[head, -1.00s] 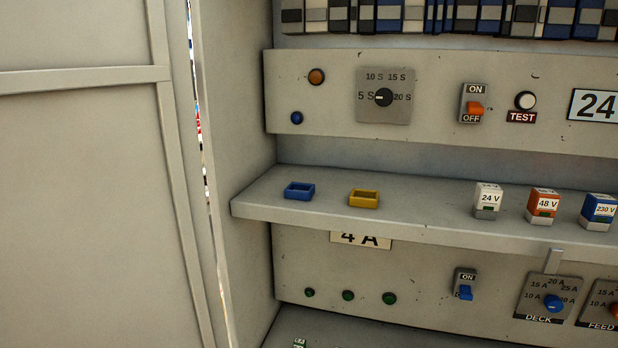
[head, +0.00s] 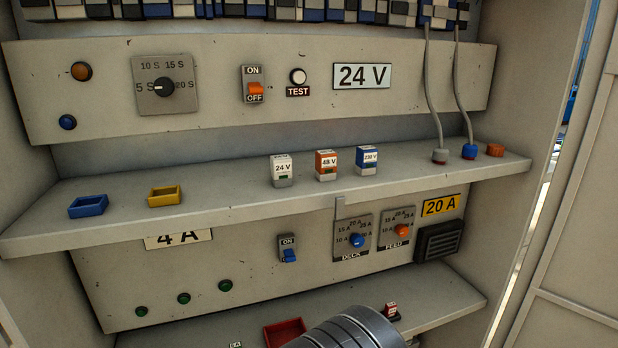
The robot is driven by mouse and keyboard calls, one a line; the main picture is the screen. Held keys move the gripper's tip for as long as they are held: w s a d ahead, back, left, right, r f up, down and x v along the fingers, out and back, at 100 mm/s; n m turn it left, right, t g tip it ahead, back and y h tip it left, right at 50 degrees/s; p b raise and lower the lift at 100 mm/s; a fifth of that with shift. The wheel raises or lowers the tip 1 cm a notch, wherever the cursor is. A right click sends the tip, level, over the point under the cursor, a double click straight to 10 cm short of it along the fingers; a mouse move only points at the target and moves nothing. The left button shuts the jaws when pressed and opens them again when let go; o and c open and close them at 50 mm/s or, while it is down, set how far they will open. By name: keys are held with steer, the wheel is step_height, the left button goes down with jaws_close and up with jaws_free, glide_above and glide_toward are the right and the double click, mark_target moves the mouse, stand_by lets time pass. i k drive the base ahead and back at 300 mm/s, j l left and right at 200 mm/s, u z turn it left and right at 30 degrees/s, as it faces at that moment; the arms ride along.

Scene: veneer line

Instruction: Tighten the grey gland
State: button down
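The grey gland (head: 440,156) sits on the right part of the middle shelf, at the lower end of a grey cable (head: 431,85) that hangs from the top row. A blue gland (head: 469,152) sits just right of it on a second cable. Whether the grey gland is tight or loose cannot be told. A ribbed, rounded grey part of my arm shows at the bottom edge, well below the shelf. My gripper itself is out of view.
A red tray (head: 284,333) lies on the lower shelf. The cabinet's right wall (head: 540,90) is close.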

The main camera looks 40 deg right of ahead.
mark_target(439, 156)
steer(key=z, duration=1.8)
